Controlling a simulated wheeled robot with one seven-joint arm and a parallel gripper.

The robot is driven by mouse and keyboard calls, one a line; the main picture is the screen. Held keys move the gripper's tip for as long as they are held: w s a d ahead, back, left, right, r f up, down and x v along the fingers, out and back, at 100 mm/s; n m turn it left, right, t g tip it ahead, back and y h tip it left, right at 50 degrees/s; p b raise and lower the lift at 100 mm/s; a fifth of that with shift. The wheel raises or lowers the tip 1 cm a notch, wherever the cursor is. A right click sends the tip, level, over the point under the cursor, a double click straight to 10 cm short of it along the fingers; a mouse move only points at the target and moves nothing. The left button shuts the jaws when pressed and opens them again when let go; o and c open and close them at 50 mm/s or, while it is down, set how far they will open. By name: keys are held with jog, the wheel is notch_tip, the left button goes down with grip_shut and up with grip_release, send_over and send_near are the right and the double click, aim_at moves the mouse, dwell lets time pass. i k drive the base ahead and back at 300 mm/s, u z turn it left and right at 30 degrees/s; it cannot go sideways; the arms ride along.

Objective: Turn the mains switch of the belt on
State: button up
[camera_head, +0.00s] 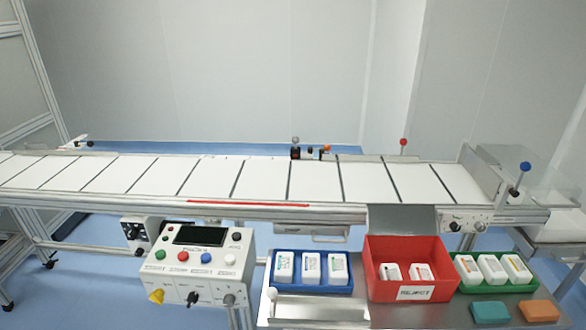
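The belt (265,182) runs across the view, with white panels divided by dark lines. A white control box (195,275) stands in front of it at lower left. It has a dark screen (200,235), green, red, blue and white buttons, and a black knob (236,237) on top. Its front face bears a yellow knob (156,296), a black rotary switch (192,299) and a grey fitting (229,299). A small unit with black knobs (142,234) hangs under the belt at left. No readable label tells which is the mains switch. My gripper is not in view.
A blue bin (315,290), a red reject bin (405,252) and a green tray (530,283) hold white packs at front right. Orange (540,311) and teal (490,311) blocks lie before the green tray. Blue-topped (525,167) and red-topped (403,142) posts stand at right.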

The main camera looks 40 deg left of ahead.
aim_at(139, 251)
jog(key=u, duration=3.1)
jog(key=i, duration=1.15)
jog(key=z, duration=0.15)
